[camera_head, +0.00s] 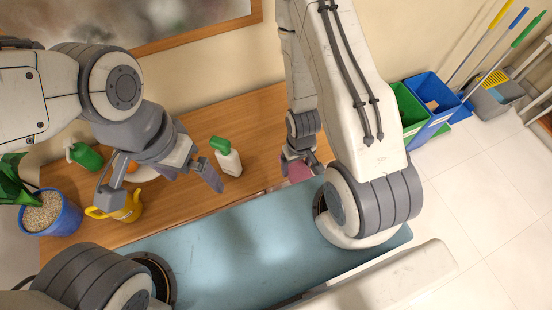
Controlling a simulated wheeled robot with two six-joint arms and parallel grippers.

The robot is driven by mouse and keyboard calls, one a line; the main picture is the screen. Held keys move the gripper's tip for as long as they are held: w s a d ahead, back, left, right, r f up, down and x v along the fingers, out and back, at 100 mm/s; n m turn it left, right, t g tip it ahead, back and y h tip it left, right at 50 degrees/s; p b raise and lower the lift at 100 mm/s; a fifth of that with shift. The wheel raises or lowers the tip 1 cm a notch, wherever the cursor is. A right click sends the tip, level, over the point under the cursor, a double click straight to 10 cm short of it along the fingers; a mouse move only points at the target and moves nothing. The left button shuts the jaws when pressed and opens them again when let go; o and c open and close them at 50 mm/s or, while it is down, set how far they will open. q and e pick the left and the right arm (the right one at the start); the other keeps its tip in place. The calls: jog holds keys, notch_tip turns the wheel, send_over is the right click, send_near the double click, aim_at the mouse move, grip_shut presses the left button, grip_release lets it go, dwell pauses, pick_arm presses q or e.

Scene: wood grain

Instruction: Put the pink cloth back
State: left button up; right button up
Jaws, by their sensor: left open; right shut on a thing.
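The pink cloth (298,172) shows as a small patch under my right gripper (298,166), near the front edge of the wooden table. The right gripper is shut on the cloth. Much of the cloth is hidden by the gripper and my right arm, so I cannot tell whether it touches the table. My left gripper (160,190) is open and empty over the table's left part, its fingers wide apart between a yellow watering can and a white bottle.
The wooden table (250,125) has a white bottle with green top (228,160), a green spray bottle (85,156), a yellow watering can (122,208) and a blue plant pot (50,215). Blue and green bins (430,105) stand right. The table's back middle is clear.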

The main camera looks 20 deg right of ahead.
jog(key=shift+w+a+f+b, duration=0.15)
jog(key=shift+w+f+b, duration=0.5)
jog(key=shift+b, duration=0.45)
pick_arm(q)
notch_tip(320, 180, down, 5)
jog(key=b, duration=0.1)
pick_arm(e)
jog(key=shift+w+a+f, duration=0.2)
jog(key=shift+w+f, duration=0.15)
jog(key=shift+w, duration=0.3)
jog(key=shift+w+a+f, duration=0.15)
jog(key=shift+w+f, duration=0.15)
jog(key=shift+w, duration=0.3)
jog(key=p, duration=0.2)
send_over(276, 162)
notch_tip(276, 162, down, 3)
jog(key=shift+s+f, duration=0.15)
jog(key=shift+f, duration=0.15)
notch_tip(276, 162, down, 3)
jog(key=shift+r+p, duration=0.15)
jog(key=shift+p, duration=0.7)
jog(key=shift+f, duration=0.65)
jog(key=o, duration=1.2)
jog(key=shift+c, duration=0.2)
pick_arm(q)
notch_tip(276, 162, up, 4)
jog(key=shift+r, duration=0.15)
pick_arm(e)
jog(key=shift+w+r, duration=0.1)
jog(key=shift+w, duration=0.1)
